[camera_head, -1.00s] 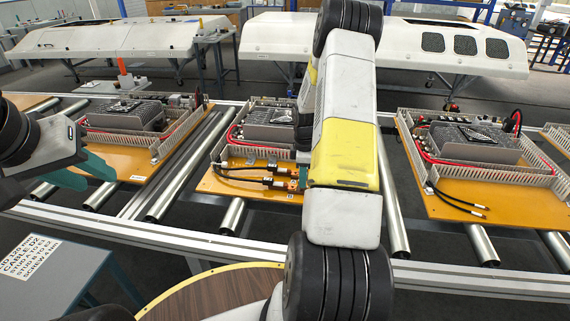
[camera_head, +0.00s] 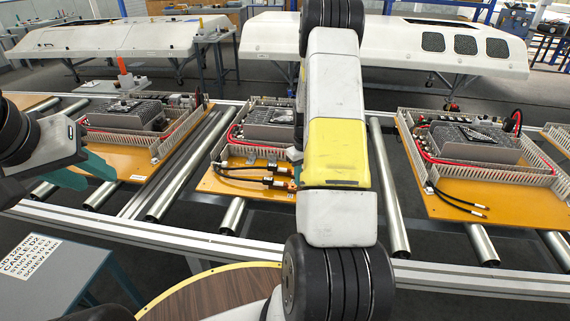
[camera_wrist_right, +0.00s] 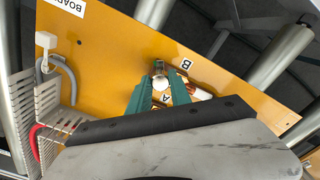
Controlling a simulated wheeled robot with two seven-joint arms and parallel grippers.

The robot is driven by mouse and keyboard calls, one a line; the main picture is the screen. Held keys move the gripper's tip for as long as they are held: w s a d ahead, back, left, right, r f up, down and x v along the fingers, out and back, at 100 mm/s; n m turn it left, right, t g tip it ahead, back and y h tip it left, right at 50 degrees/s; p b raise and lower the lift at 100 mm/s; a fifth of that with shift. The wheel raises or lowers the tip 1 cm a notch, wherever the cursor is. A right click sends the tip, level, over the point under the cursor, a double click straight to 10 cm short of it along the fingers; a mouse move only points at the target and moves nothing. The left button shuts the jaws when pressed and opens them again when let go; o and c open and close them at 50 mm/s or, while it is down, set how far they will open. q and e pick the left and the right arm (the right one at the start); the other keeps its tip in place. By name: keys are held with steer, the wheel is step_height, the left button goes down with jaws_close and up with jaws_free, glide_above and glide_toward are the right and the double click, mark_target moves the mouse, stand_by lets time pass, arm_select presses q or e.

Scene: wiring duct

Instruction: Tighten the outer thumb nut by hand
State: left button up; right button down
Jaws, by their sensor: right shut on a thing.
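My right gripper (camera_wrist_right: 160,92) has its green fingers on either side of a small pale round thumb nut (camera_wrist_right: 160,83), shut on it, close over the orange board (camera_wrist_right: 108,58). In the right wrist view a metal terminal (camera_wrist_right: 158,67) stands just beyond the nut, near the letter B. The letter A is partly hidden between the fingers. In the head view my right arm hides this gripper and the nut. My left gripper (camera_head: 84,174) is open and empty, its teal fingers apart, at the left above the rollers and the left board.
The middle board (camera_head: 236,183) carries a grey finned unit, slotted ducts and two black cables (camera_head: 262,181) at its front. Similar boards lie left and right on the roller conveyor. In the right wrist view a slotted duct (camera_wrist_right: 48,108) with a red wire stands at the left.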

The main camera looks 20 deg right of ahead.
steer(key=m, duration=0.7)
steer(key=shift+w+r, duration=0.15)
steer(key=shift+w, duration=0.05)
steer(key=m, duration=0.7)
steer(key=shift+w+a+m, duration=0.1)
steer(key=shift+m, duration=0.2)
steer(key=m, duration=0.3)
steer(key=shift+m, duration=0.3)
steer(key=m, duration=0.3)
steer(key=shift+m, duration=0.3)
steer(key=m, duration=0.7)
steer(key=shift+w, duration=0.1)
